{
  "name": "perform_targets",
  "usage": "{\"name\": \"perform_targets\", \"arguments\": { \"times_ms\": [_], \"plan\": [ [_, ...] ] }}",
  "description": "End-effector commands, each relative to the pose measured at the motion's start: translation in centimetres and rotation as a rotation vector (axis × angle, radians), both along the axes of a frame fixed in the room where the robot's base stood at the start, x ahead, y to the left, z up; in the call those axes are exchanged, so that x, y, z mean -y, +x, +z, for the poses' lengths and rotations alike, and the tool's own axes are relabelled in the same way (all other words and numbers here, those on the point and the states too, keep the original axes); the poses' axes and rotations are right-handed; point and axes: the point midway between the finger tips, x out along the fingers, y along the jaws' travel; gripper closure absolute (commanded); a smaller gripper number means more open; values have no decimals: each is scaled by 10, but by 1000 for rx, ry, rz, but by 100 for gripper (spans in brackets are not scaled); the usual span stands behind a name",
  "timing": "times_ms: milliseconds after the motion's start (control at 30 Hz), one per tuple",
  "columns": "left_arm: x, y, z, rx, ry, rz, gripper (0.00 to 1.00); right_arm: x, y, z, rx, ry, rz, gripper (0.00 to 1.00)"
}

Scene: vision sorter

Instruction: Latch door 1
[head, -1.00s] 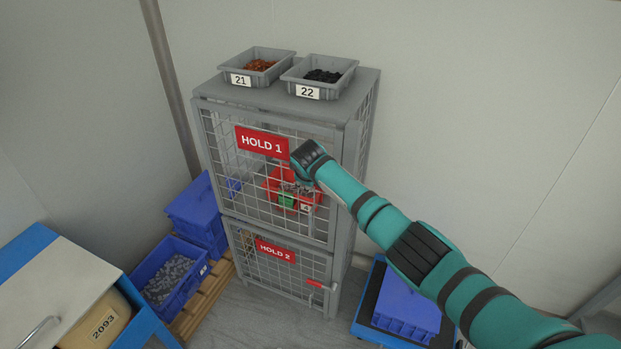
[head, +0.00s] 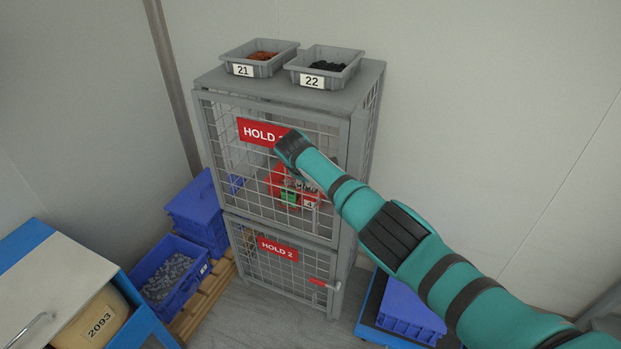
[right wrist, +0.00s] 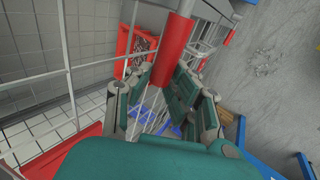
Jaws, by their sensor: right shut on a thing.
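Door 1 (head: 212,135) is the upper mesh door of the grey cage, with a red HOLD 1 sign (head: 258,131) partly covered by my right gripper. The door looks flush or nearly flush with the frame; I cannot tell its exact gap. My right gripper (head: 284,147) is in front of the door's upper middle. In the right wrist view, its fingers (right wrist: 155,105) are shut around a red cylindrical handle (right wrist: 174,50). The latch's end at the frame is hidden behind my arm in the head view. My left gripper is not in view.
Behind the mesh sits a red bin (head: 280,181). The lower HOLD 2 door (head: 262,272) has its own red-grip handle (head: 318,282). Grey bins 21 (head: 284,62) and 22 (head: 350,70) stand on the cage top. Blue crates stand on both sides.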

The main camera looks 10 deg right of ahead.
Motion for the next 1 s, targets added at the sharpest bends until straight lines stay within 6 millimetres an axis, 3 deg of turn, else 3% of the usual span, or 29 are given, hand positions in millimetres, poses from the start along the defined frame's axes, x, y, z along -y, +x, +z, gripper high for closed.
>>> {"name": "perform_targets", "arguments": {
  "times_ms": [133, 567, 767, 1000],
  "plan": [
    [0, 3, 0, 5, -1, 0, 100, 0, -3, -5, -10, 0, -1, 70],
    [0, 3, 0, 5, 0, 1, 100, -2, -4, 6, -2, 1, 1, 70],
    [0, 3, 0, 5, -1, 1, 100, -8, -16, 24, -1, 0, 1, 70],
    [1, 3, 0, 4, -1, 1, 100, -21, -38, 63, -1, 1, 3, 70]
  ]
}}
